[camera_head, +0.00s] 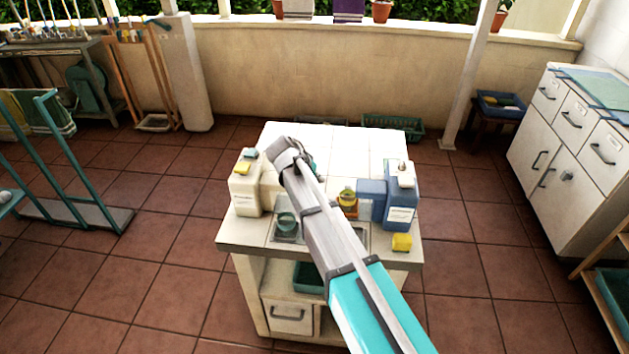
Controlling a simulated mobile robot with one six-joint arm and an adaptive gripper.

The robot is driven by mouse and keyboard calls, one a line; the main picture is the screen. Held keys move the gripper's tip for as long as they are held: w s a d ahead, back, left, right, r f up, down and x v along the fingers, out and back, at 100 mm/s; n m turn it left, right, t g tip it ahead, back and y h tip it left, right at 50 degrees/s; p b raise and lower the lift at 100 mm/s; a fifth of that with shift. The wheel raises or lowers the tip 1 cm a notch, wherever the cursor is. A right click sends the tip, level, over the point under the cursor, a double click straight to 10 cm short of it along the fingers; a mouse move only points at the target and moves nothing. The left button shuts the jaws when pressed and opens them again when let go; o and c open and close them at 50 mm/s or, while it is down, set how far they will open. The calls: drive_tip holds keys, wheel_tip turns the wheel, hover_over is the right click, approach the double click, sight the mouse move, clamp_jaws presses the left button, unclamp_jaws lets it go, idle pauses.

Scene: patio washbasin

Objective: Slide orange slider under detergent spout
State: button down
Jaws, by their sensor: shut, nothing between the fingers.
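A small orange piece (348,211), which may be the slider, sits on the washbasin counter (231,240), just right of my arm. A yellow item is on or against it. A blue detergent jug (403,186) with a white label and pale cap stands to its right. A blue block (371,193) juts left from the jug towards the orange piece; I cannot tell whether this is the spout. The orange piece is left of that block. My arm crosses the counter from the lower right, and its wrist is over the back left. My gripper's fingers are hidden behind the arm.
A cream bottle (245,190) with a yellow sponge on top stands at the counter's left. A yellow sponge (402,242) lies at the front right edge. The tiled back part of the counter is mostly clear.

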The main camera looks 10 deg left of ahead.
drive_tip(key=b+x, duration=0.4)
drive_tip(key=x, duration=0.2)
drive_tip(key=shift+s+a, duration=0.1)
drive_tip(key=shift+d+r, duration=0.2)
drive_tip(key=shift+d, duration=1.75)
